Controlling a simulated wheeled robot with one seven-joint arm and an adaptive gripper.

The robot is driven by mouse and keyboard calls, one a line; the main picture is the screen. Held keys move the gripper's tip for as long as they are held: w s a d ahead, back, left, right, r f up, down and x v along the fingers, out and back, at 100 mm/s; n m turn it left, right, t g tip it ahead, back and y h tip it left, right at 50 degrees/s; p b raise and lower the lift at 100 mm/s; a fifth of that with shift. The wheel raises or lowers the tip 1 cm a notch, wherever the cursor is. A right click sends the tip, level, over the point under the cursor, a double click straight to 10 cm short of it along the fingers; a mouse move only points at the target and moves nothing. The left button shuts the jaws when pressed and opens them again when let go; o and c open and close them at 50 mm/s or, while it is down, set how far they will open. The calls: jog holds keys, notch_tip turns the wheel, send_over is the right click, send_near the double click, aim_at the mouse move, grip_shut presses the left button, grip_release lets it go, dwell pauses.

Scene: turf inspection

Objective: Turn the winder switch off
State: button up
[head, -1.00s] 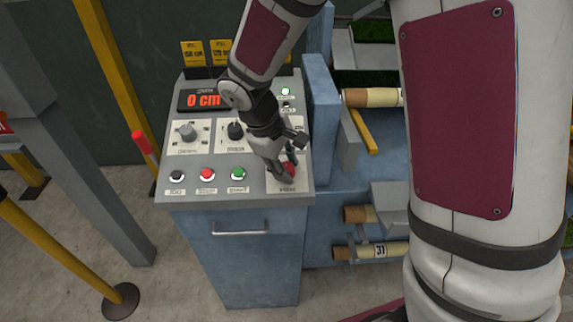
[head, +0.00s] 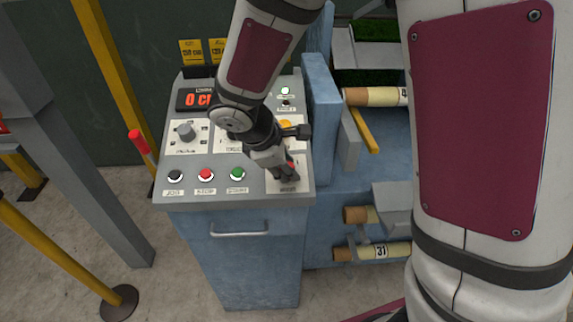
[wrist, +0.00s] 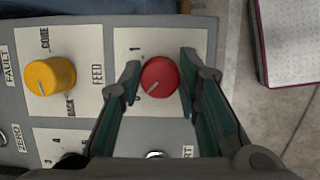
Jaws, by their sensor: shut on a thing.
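The winder switch is a red round knob (wrist: 160,78) on a pale plate marked 1 and 0 in the wrist view. A pale line on the knob slants toward the 0 mark. In the head view a bit of the red knob (head: 293,165) shows at the panel's lower right, mostly hidden by my gripper (head: 287,174). In the wrist view my gripper (wrist: 160,72) has one finger on each side of the knob, shut on it.
A yellow FEED knob (wrist: 50,76) sits beside the switch plate in the wrist view. Black, red (head: 206,174) and green (head: 237,174) buttons line the panel's front. The display (head: 196,100) is partly covered by my arm. A blue machine wall (head: 321,120) rises right of the panel.

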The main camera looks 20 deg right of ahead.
jog(key=shift+a, duration=0.1)
jog(key=o, duration=1.1)
jog(key=shift+o, duration=0.2)
jog(key=shift+r, duration=0.1)
jog(key=v, duration=1.1)
jog(key=shift+a+r, duration=0.25)
jog(key=shift+r, duration=0.1)
jog(key=shift+s+d, duration=0.1)
jog(key=shift+s, duration=0.05)
jog(key=s+d+r+m+y, duration=0.2)
jog(key=s+d+r+m, duration=0.1)
jog(key=s+m, duration=0.4)
jog(key=s+d+r+m+t+y, duration=0.1)
jog(key=s+d+r+m+y, duration=0.1)
jog(key=s+d+m, duration=0.4)
jog(key=s+r+m, duration=0.1)
jog(key=s, duration=0.4)
jog(key=shift+d+r+m+t+y, duration=0.25)
jog(key=shift+d+m+t+y, duration=0.05)
jog(key=shift+m+y, duration=0.1)
